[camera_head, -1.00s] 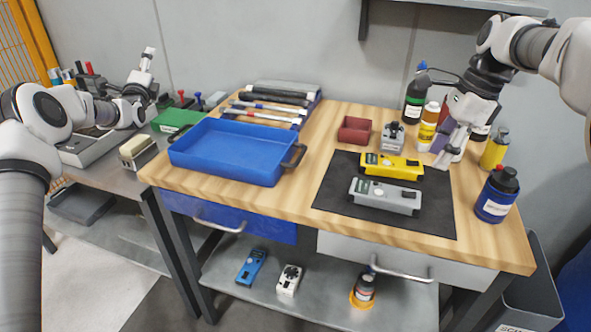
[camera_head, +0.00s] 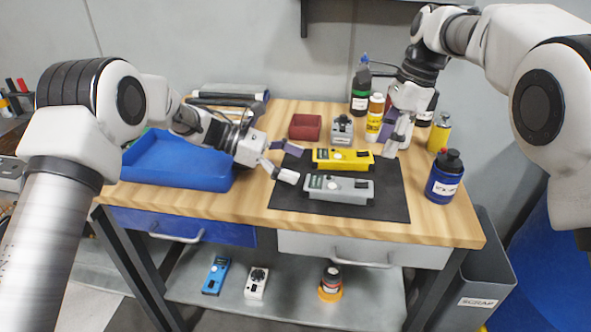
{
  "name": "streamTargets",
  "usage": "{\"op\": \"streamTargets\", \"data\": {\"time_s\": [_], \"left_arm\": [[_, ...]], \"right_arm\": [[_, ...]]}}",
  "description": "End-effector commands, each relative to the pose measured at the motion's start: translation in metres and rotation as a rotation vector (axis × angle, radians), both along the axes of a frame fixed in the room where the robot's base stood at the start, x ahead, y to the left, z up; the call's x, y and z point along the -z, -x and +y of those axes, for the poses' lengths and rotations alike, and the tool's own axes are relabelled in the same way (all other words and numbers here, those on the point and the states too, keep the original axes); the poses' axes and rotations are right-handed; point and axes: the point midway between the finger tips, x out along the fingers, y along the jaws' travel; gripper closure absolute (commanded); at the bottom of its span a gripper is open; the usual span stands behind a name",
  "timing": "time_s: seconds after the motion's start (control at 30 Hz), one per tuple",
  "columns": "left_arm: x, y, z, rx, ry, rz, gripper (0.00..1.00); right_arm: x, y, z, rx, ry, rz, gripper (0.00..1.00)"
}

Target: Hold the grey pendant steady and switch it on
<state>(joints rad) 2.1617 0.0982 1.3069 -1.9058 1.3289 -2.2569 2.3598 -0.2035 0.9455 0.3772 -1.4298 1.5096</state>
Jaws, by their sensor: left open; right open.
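The grey pendant (camera_head: 338,188) lies flat on a black mat (camera_head: 386,206) on the wooden bench. It has a small green display at its left end and a pale round knob or button near its middle. My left gripper (camera_head: 289,163) is open just left of the pendant, its fingers apart and one fingertip close to the pendant's left end. I cannot tell whether it touches. My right gripper (camera_head: 394,137) is open and empty above the bench, beyond the pendant to the right, close to the bottles.
A yellow pendant (camera_head: 343,159) lies just behind the grey one. A blue tray (camera_head: 178,162) is at the left, partly behind my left arm. A blue bottle (camera_head: 444,177) stands right of the mat.

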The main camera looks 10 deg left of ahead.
Motion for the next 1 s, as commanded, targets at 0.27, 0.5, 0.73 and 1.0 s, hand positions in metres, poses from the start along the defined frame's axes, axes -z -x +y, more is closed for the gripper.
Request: {"op": "streamTargets", "data": {"time_s": [0.27, 0.5, 0.73, 1.0], "left_arm": [[0.018, 0.016, -0.027, 0.074, -0.041, 0.006, 0.1], [0.034, 0.016, -0.066, 0.071, -0.04, 0.005, 0.1], [0.039, 0.016, -0.079, 0.067, -0.038, 0.004, 0.1], [0.039, 0.015, -0.079, 0.067, -0.038, 0.004, 0.53]], "right_arm": [[0.0, 0.0, 0.0, 0.0, 0.0, 0.0, 0.58], [0.0, 0.0, 0.0, 0.0, 0.0, 0.0, 0.58], [0.0, 0.0, 0.0, 0.0, 0.0, 0.0, 0.58], [0.0, 0.0, 0.0, 0.0, 0.0, 0.0, 0.58]]}}
